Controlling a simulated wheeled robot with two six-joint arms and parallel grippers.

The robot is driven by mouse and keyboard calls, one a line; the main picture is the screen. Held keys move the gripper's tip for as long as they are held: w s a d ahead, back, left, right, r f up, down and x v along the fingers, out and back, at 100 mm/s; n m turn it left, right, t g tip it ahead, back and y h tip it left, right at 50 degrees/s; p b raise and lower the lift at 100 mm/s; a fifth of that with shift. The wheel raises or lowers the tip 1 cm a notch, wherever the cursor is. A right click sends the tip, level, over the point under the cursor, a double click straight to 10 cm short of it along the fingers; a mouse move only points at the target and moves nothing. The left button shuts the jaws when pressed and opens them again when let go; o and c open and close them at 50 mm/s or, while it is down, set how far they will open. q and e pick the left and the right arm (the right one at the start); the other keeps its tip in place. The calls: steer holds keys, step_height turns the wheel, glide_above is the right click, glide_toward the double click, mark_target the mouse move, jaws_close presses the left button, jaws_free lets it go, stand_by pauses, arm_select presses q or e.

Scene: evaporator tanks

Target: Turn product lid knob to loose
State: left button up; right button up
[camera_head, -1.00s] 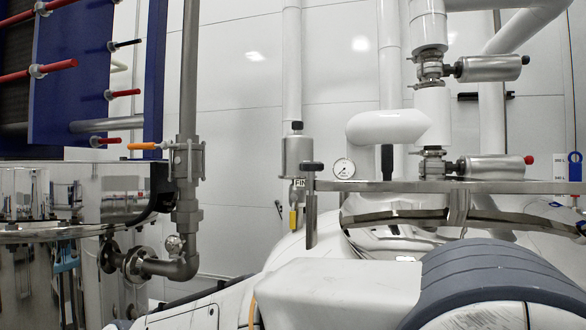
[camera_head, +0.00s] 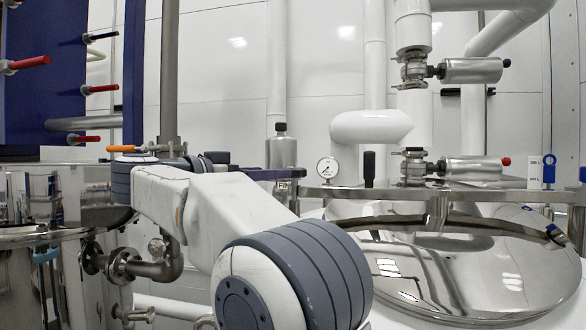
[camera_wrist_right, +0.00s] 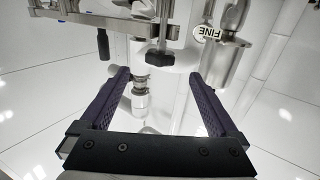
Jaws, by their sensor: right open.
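The product lid (camera_head: 465,275) is a shiny steel dome at the right of the head view, with a steel bar (camera_head: 400,194) across it. A black star-shaped knob (camera_wrist_right: 160,57) on a threaded stem shows in the wrist view, at the bar's end. My right gripper (camera_wrist_right: 160,76) is open, its dark purple fingers either side of the knob's line and apart from it. Nothing is between the fingertips. In the head view my right gripper (camera_head: 245,168) is seen side-on, partly behind my white arm, and the knob is not clear there. My left gripper is not in view.
A black handle (camera_head: 369,168) stands upright on the bar, near a pressure gauge (camera_head: 327,169). A steel cylinder with the "FINE" tag (camera_wrist_right: 207,32) is close to the right finger. Valves (camera_head: 470,70) and white pipes rise behind. A steel tank (camera_head: 40,235) stands at the left.

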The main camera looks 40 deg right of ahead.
mark_target(294, 170)
steer(key=d, duration=0.2)
steer(key=d+p, duration=0.1)
steer(key=d, duration=0.2)
steer(key=d+p, duration=0.1)
steer(key=d, duration=0.1)
steer(key=shift+w+d+r, duration=0.15)
steer(key=shift+w+d, duration=0.05)
steer(key=shift+w, duration=0.2)
steer(key=shift+w+d, duration=0.1)
steer(key=shift+d, duration=0.45)
steer(key=c, duration=1.3)
